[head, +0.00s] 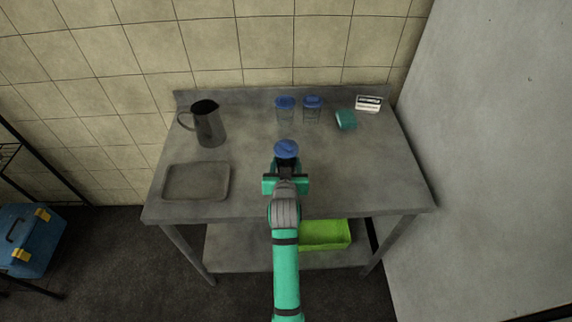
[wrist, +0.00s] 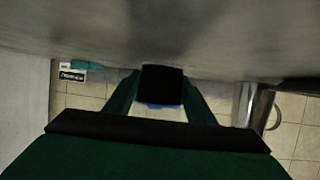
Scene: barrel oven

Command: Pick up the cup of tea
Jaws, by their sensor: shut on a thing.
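The cup of tea (head: 286,148) shows in the head view as a round blue lid just beyond my gripper, near the middle of the table. In the wrist view the cup (wrist: 162,84) is a dark body with a blue edge between the two fingers. My gripper (head: 285,163) is shut on this cup, with its green fingers (wrist: 159,97) on both sides of it. My arm and gripper hide most of the cup's body in the head view. I cannot tell whether its base touches the table.
On the grey metal table (head: 250,185), two clear blue-lidded containers (head: 285,110) (head: 312,109) stand at the back. A dark pitcher (head: 210,126) and a tray (head: 196,181) are left. A teal item (head: 346,120) and a small labelled box (head: 369,104) lie back right. The right side is clear.

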